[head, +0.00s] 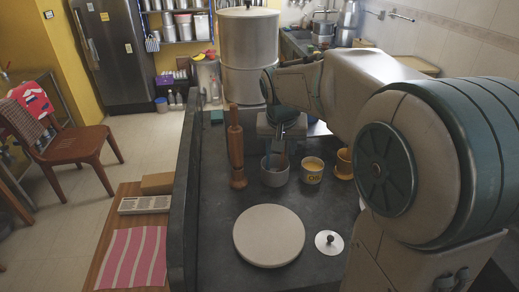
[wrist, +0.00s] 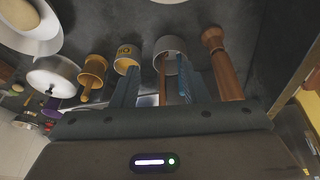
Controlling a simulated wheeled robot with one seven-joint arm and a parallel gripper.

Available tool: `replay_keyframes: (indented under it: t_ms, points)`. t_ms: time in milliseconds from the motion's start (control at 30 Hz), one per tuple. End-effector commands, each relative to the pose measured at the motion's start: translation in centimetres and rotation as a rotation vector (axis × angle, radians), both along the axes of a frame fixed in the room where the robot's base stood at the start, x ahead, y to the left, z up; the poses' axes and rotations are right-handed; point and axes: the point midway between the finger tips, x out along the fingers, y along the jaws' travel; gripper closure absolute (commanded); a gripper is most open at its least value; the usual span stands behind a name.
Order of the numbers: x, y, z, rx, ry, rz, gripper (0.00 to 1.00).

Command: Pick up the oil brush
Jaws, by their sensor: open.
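The oil brush (wrist: 162,68) shows in the wrist view as a thin brown handle standing in a grey cup (wrist: 168,46). In the head view the grey cup (head: 274,178) stands on the dark counter, and the brush is mostly hidden by my gripper. My gripper (head: 277,156) is open, pointing down just above the cup. In the wrist view its blue fingers (wrist: 155,88) are apart, with the brush handle between them. I cannot tell whether either finger touches the handle.
A wooden rolling pin (head: 237,150) stands upright left of the cup. A yellow-filled cup (head: 313,171) and an orange cup (head: 345,163) stand to the right. A round board (head: 269,236) and small lid (head: 329,242) lie in front. A large canister (head: 248,55) stands behind.

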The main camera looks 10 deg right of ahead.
Motion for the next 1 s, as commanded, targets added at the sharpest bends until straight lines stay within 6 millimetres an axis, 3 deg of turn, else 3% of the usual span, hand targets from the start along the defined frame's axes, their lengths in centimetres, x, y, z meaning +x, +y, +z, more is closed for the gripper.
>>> replay_keyframes:
  t_ms: [33, 200, 400, 633, 1000]
  points:
    - [2.4, 0.3, -0.3, 0.000, -0.004, -0.018, 0.59]
    - [9.2, 1.0, -1.3, 0.005, -0.036, -0.089, 0.59]
    - [14.1, 1.6, -2.7, 0.015, -0.064, -0.147, 0.59]
    - [16.1, 1.7, -4.1, 0.018, -0.072, -0.168, 0.59]
    - [18.4, 0.7, -10.2, 0.017, -0.071, -0.166, 0.59]
